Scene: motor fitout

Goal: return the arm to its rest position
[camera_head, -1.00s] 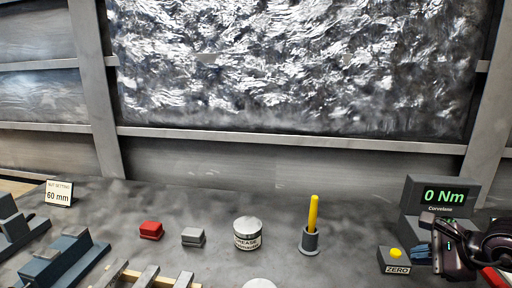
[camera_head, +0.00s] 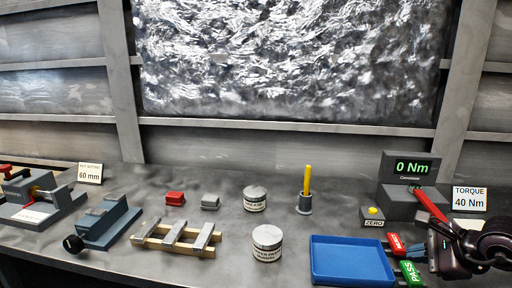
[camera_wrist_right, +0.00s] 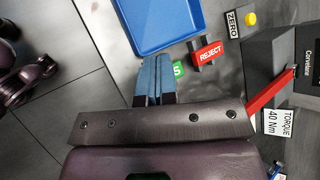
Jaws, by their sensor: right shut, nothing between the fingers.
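My right gripper (camera_head: 432,250) is at the right of the head view, just right of the blue tray and close to the REJECT and PASS tags. Its blue fingers (camera_wrist_right: 152,78) are together and empty in the right wrist view, with the green tag partly hidden beside them. My right arm's dark links fill the lower right corner of the head view. My left gripper is not in view.
A blue tray (camera_head: 350,280) lies at the bench's front. A torque tester (camera_head: 412,165) reading 0 Nm holds a red-handled tool (camera_head: 430,204). A ZERO button box (camera_head: 373,218), two tins, a yellow stick in a holder (camera_head: 305,205), wooden rack (camera_head: 150,240) and left fixtures stand around.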

